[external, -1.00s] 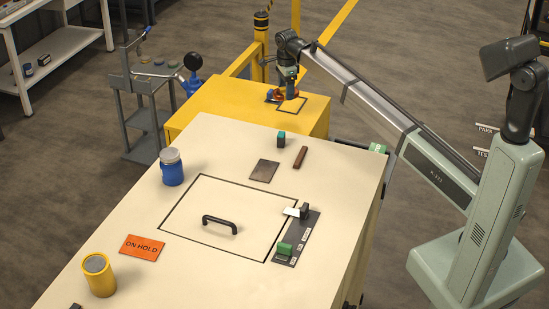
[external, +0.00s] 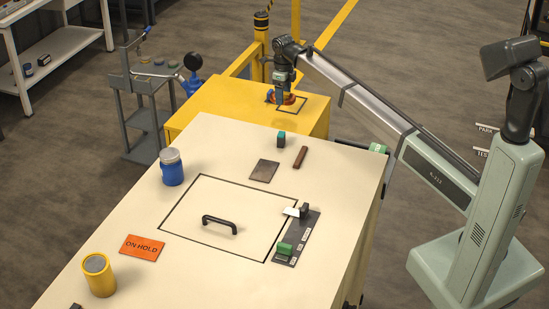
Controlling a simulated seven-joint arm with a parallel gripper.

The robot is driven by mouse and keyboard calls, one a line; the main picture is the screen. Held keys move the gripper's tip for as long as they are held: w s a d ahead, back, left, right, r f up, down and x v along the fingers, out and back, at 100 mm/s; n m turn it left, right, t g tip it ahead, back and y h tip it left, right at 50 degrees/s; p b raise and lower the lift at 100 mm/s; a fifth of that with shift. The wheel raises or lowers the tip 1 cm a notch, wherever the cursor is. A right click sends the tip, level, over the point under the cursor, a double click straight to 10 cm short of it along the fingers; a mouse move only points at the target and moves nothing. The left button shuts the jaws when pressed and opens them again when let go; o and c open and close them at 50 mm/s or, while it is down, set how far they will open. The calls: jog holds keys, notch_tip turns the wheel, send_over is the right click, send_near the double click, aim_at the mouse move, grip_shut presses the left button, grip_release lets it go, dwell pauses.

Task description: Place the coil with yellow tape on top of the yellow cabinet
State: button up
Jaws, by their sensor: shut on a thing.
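The yellow cabinet (external: 222,104) stands behind the cream-topped cabinet, with a dark square outline (external: 293,109) on its top. My gripper (external: 280,101) is over the right part of that top, pointing down at the outline. It is shut on an orange-red coil (external: 289,99), which is at the outline's far left part. The gripper hides part of the coil. The coil is too small here to make out its tape, or to tell whether it touches the top.
The cream top (external: 130,205) carries a blue jar (external: 172,170), a yellow can (external: 99,278), a black handle (external: 220,222), a green block (external: 281,139) and a brown bar (external: 300,157). A yellow-and-black post (external: 261,45) stands behind the yellow cabinet.

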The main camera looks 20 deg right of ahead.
aim_at(283, 117)
jog(key=shift+f, duration=3.7)
jog(key=shift+f, duration=0.1)
jog(key=o, duration=1.3)
notch_tip(283, 117, up, 12)
